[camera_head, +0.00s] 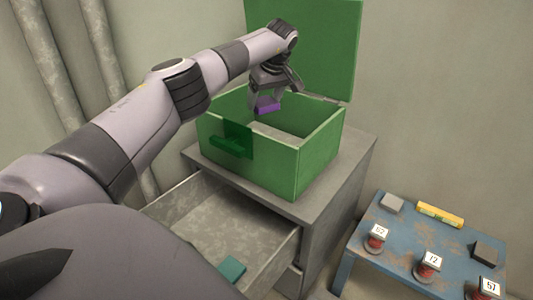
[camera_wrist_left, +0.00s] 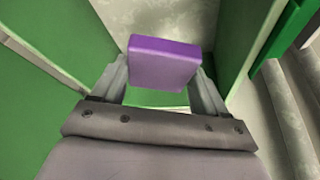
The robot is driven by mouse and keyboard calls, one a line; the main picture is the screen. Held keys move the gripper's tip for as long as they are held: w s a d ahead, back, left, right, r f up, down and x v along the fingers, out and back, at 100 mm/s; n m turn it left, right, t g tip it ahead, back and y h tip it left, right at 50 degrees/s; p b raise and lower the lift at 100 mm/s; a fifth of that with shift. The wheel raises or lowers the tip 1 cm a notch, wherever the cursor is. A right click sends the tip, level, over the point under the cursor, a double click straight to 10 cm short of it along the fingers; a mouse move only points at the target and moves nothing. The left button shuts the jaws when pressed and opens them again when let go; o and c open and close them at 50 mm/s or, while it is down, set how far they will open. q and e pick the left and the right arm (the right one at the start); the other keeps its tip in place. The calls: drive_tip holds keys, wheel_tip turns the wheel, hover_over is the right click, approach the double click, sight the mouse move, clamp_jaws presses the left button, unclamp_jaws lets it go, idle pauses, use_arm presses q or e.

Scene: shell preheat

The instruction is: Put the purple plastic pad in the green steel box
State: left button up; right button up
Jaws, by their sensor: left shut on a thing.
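The purple plastic pad (camera_head: 267,104) is held in my left gripper (camera_head: 269,97), over the opening of the green steel box (camera_head: 312,160). In the left wrist view the purple pad (camera_wrist_left: 163,64) sits between the two fingers of the left gripper (camera_wrist_left: 163,80), with the box's green walls (camera_wrist_left: 40,85) on both sides and its grey floor beyond. The box stands on a grey cabinet with its lid (camera_head: 310,45) raised at the back. I cannot tell the pad's exact height above the box floor. My right gripper is not in view.
An open drawer (camera_head: 213,215) below the box holds a teal block (camera_head: 231,270). A low blue table (camera_head: 405,238) at the right carries numbered stamp-like items (camera_head: 376,240), grey blocks (camera_head: 391,203) and a yellow bar (camera_head: 440,214). Pipes (camera_head: 50,75) run along the left wall.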

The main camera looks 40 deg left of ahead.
use_arm(q)
wheel_tip(320, 180, down, 10)
drive_tip(key=b, duration=0.3)
wheel_tip(320, 180, down, 6)
drive_tip(key=shift+r+b, duration=0.2)
drive_tip(key=shift+b, duration=0.95)
drive_tip(key=shift+f, duration=0.3)
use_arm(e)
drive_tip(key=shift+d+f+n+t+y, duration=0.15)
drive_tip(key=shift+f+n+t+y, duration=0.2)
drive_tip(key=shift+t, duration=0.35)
use_arm(q)
drive_tip(key=shift+f, duration=0.2)
drive_tip(key=o, duration=1.2)
